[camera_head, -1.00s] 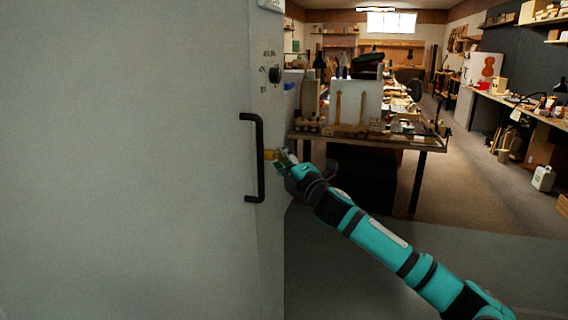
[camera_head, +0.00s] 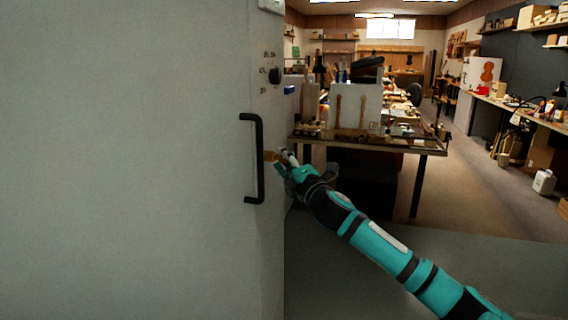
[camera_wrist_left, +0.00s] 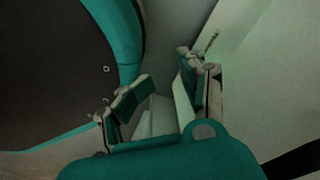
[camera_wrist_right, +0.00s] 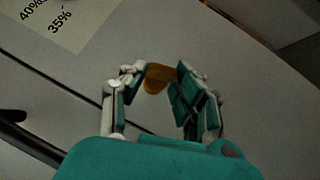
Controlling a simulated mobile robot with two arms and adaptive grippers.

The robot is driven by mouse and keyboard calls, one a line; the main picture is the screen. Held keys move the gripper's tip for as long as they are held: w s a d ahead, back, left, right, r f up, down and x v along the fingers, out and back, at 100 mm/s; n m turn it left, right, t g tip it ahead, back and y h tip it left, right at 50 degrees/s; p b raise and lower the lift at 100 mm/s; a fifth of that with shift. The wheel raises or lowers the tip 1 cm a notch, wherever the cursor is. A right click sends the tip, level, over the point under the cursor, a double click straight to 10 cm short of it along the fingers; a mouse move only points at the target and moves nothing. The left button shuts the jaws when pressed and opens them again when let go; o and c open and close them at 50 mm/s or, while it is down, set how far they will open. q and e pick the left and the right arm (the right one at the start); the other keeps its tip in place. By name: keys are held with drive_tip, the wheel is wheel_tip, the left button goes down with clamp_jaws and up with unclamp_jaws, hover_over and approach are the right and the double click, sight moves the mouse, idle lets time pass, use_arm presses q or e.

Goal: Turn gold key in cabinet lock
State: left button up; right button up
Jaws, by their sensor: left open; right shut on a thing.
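The gold key (camera_head: 270,156) is at the lock on the right part of the grey cabinet front (camera_head: 130,160), just right of the black bar handle (camera_head: 258,158). My right gripper (camera_head: 284,163) is shut on the key. In the right wrist view the key's rounded gold bow (camera_wrist_right: 159,78) shows between the fingertips (camera_wrist_right: 160,80), close against the cabinet face. The lock itself is hidden behind the key and fingers. My left gripper (camera_wrist_left: 158,85) is open and empty in the left wrist view. It is not in the head view.
A black knob (camera_head: 275,75) with printed percentages is above the key. The handle stands out close to the left of my right gripper. A cluttered workbench (camera_head: 370,146) is behind and to the right. Open floor (camera_head: 470,190) lies further right.

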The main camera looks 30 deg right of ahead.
drive_tip(key=shift+n+b, duration=0.3)
drive_tip(key=shift+b, duration=0.3)
drive_tip(key=shift+a+t+b, duration=0.1)
drive_tip(key=shift+t+b, duration=0.2)
drive_tip(key=shift+b, duration=0.1)
drive_tip(key=shift+f+n+y, duration=0.1)
drive_tip(key=shift+n+y, duration=0.2)
drive_tip(key=shift+s+b, duration=0.1)
drive_tip(key=shift+b, duration=0.25)
drive_tip(key=shift+d+t+b, duration=0.25)
drive_tip(key=shift+t+b, duration=0.05)
drive_tip(key=shift+w+a+n, duration=0.15)
drive_tip(key=shift+w+n, duration=0.05)
drive_tip(key=shift+n, duration=0.1)
use_arm(q)
drive_tip(key=w+r+t, duration=0.1)
drive_tip(key=w+r, duration=0.8)
drive_tip(key=r, duration=0.1)
drive_tip(key=shift+w+d, duration=0.2)
drive_tip(key=shift+d, duration=0.25)
drive_tip(key=shift+d+b, duration=0.1)
drive_tip(key=shift+b, duration=0.2)
